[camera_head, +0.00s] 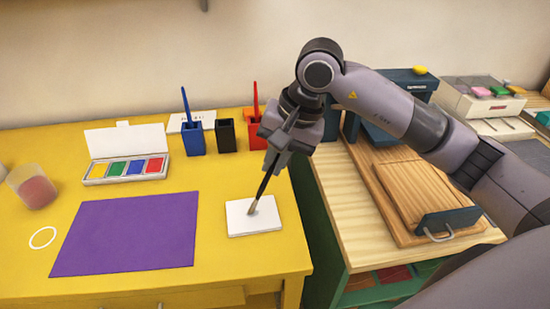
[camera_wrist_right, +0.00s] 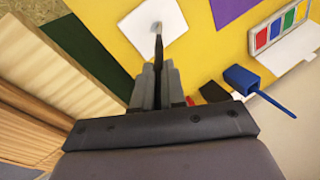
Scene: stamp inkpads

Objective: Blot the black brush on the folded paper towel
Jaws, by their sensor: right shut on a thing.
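My right gripper (camera_head: 288,147) is shut on the black brush (camera_head: 266,178). The brush hangs tilted, its bristles pointing down and to the left. Its tip meets or hovers just over the white folded paper towel (camera_head: 265,224), where a small grey mark shows by the bristles. In the right wrist view the brush (camera_wrist_right: 158,44) sticks out from between the fingers (camera_wrist_right: 153,75), with its tip over the towel (camera_wrist_right: 172,38). I cannot tell how firmly the tip presses. My left gripper is in neither view.
A purple sheet (camera_head: 125,235) lies left of the towel on the yellow table (camera_head: 215,273). Behind stand a paint box (camera_head: 125,168), a blue cup (camera_head: 193,140) and a red cup (camera_head: 258,130) with brushes, and an empty-looking black cup (camera_head: 225,136). A glass (camera_head: 35,190) stands far left.

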